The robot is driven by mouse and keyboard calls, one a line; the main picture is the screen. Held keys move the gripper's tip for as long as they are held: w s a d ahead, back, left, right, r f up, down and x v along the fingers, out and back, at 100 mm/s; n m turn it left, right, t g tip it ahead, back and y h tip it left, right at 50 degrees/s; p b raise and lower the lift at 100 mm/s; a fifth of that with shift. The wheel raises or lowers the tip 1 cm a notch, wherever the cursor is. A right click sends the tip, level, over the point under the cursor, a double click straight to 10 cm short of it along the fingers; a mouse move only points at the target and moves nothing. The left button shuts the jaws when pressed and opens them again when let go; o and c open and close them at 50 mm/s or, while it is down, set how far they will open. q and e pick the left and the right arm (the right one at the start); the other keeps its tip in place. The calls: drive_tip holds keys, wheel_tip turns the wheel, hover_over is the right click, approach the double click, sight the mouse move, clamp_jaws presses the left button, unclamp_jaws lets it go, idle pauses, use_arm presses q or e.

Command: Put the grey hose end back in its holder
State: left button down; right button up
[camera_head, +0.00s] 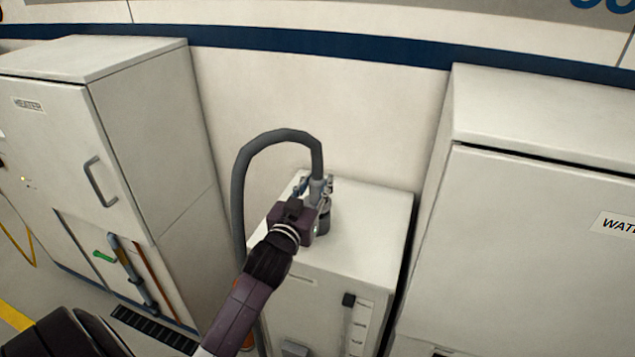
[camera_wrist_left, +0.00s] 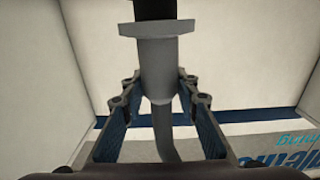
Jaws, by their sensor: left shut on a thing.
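The grey hose end (camera_head: 317,188) is upright above the low white cabinet, with its hose (camera_head: 240,185) looping up and down to the left. My left gripper (camera_head: 315,195) is shut on the hose end. In the left wrist view the grey hose end (camera_wrist_left: 159,68) stands between the two fingers of the left gripper (camera_wrist_left: 160,90), with its wider flange toward a dark part (camera_wrist_left: 154,9) at the top edge. A dark cylindrical piece (camera_head: 323,226) shows just below the hose end over the cabinet top. I cannot tell whether it is the holder. My right gripper is not in view.
The low white cabinet (camera_head: 365,215) stands between the tall heater cabinet (camera_head: 150,130) on the left and a large white water cabinet (camera_head: 540,230) on the right. The wall is close behind. The right part of the low cabinet's top is clear.

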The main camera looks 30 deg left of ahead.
use_arm(q)
drive_tip(key=shift+f, duration=0.25)
drive_tip(key=c, duration=1.5)
unclamp_jaws()
drive_tip(key=shift+o, duration=0.5)
drive_tip(key=shift+f, duration=0.1)
drive_tip(key=shift+s, duration=0.1)
drive_tip(key=v, duration=1.2)
